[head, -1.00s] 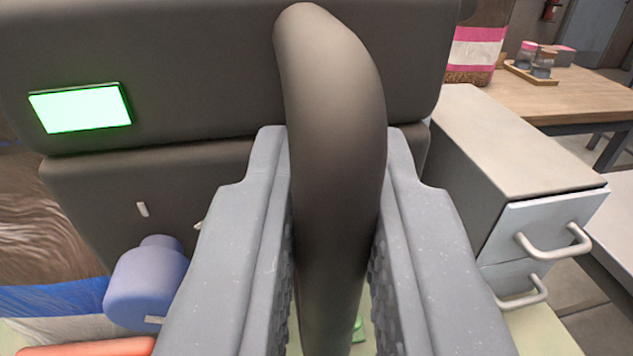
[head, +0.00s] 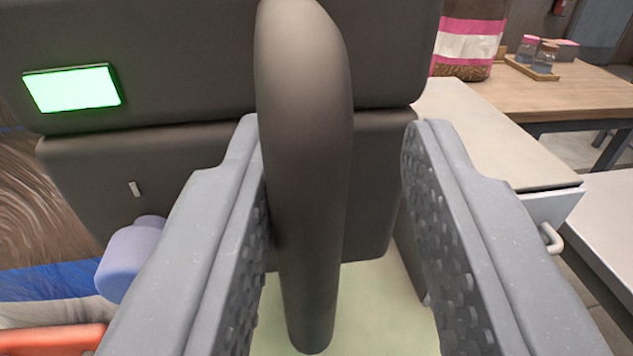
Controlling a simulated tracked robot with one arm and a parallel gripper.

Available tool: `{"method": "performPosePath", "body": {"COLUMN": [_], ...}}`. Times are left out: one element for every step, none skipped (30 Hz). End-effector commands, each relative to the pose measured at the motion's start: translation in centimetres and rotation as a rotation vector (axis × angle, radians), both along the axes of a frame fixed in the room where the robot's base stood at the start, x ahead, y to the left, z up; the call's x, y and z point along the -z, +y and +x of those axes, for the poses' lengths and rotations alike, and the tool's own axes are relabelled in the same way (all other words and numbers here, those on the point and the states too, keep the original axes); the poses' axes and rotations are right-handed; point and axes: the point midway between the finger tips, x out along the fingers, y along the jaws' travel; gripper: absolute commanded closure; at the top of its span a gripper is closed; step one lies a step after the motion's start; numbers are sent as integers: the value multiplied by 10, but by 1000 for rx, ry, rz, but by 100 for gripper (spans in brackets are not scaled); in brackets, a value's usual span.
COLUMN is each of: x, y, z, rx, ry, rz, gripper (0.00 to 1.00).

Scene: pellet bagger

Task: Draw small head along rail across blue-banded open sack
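The small head is a dark grey-brown housing (head: 190,60) with a lit green screen (head: 72,88) on its left. A thick dark curved handle (head: 303,170) stands out from its front. My gripper (head: 335,150) is open around the handle. Its left finger is close against the handle, and a wide gap separates the handle from the right finger. The sack (head: 40,220) shows at the left edge, brown with a blue band (head: 50,278); its opening is out of view. The rail cannot be made out.
A blue-violet knob (head: 128,262) and an orange-red part (head: 50,338) are at lower left. A pale-topped drawer cabinet (head: 490,145) stands close on the right. Behind it, a wooden table (head: 570,95) carries a pink-and-white banded bag (head: 468,45) and a tray with jars (head: 532,68).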

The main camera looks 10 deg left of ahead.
Motion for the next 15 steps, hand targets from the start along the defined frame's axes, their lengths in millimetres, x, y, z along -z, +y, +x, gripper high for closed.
{"method": "performPosePath", "body": {"x": [-2, -2, -2, -2, -2, -2, -2, -2, -2, -2, -2, -2, -2, -2, -2], "y": [-3, -3, -3, -2, -2, -2, -2, -1, -1, -1, -1, -1, -2, -2, -3], "z": [0, 0, 0, 0, 0, 0, 0, 0, 0, 0, 0, -1, -2, -4, -6], "rx": [6, 5, 5, 4, 4, 3, 3, 3, 3, 2, 2, 2, 2, 3, 3], "ry": [-2, -2, -2, -2, -2, -2, -2, -3, -3, -3, -3, -3, -3, -3, -2], "rz": [4, 4, 4, 4, 4, 4, 4, 3, 3, 3, 3, 3, 3, 3, 2], "gripper": [80, 80, 80, 80, 80, 80, 80, 80, 80, 80, 80, 80, 80, 80, 80]}}
